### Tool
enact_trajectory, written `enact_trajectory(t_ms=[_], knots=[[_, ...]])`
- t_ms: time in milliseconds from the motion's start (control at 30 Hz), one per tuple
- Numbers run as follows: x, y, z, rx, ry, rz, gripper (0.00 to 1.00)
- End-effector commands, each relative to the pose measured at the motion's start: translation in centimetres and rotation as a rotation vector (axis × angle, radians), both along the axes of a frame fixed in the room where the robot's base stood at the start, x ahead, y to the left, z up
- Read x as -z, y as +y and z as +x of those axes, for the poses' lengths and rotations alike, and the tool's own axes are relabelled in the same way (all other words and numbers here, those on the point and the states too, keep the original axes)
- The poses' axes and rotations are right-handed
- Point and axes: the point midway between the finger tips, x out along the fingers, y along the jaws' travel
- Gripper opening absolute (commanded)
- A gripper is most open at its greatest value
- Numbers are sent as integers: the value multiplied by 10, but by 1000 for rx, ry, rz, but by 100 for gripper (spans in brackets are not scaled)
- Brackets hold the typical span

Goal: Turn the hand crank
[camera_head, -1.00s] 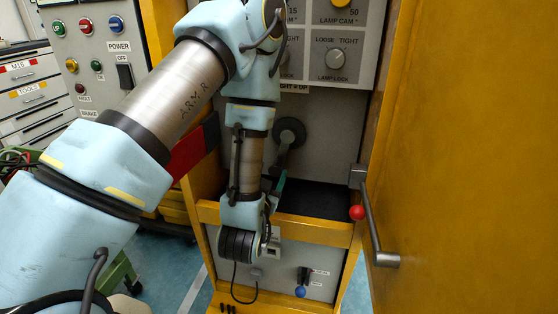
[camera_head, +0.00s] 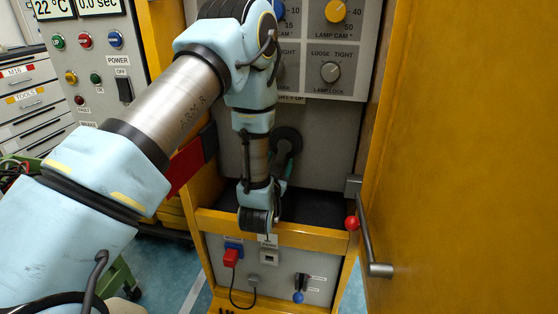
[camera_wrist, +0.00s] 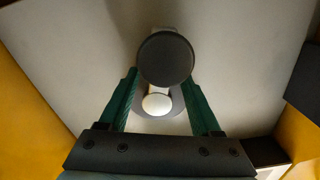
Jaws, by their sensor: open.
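The hand crank (camera_head: 289,138) is a dark round hub on the grey back panel inside the yellow cabinet, partly hidden by my arm in the head view. In the wrist view, a dark round knob (camera_wrist: 165,59) faces the camera, with a pale arm and a light rounded end (camera_wrist: 157,103) below it. My gripper (camera_wrist: 161,92) has green fingers, open, one on each side of the crank's light end. The fingers look apart from it. In the head view, my gripper (camera_head: 287,171) shows only partly, beside my wrist and in front of the panel.
A yellow ledge (camera_head: 285,232) crosses below the crank. A control panel with knobs (camera_head: 331,72) is above.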

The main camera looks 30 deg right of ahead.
Motion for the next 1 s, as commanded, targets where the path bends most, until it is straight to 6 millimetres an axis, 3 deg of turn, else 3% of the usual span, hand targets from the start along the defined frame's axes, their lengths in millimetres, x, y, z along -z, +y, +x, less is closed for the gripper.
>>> enact_trajectory(t_ms=[233,800,1000], knots=[[0,0,1,0,0,0,65],[0,0,0,0,0,0,1],[0,0,0,0,0,0,0]])
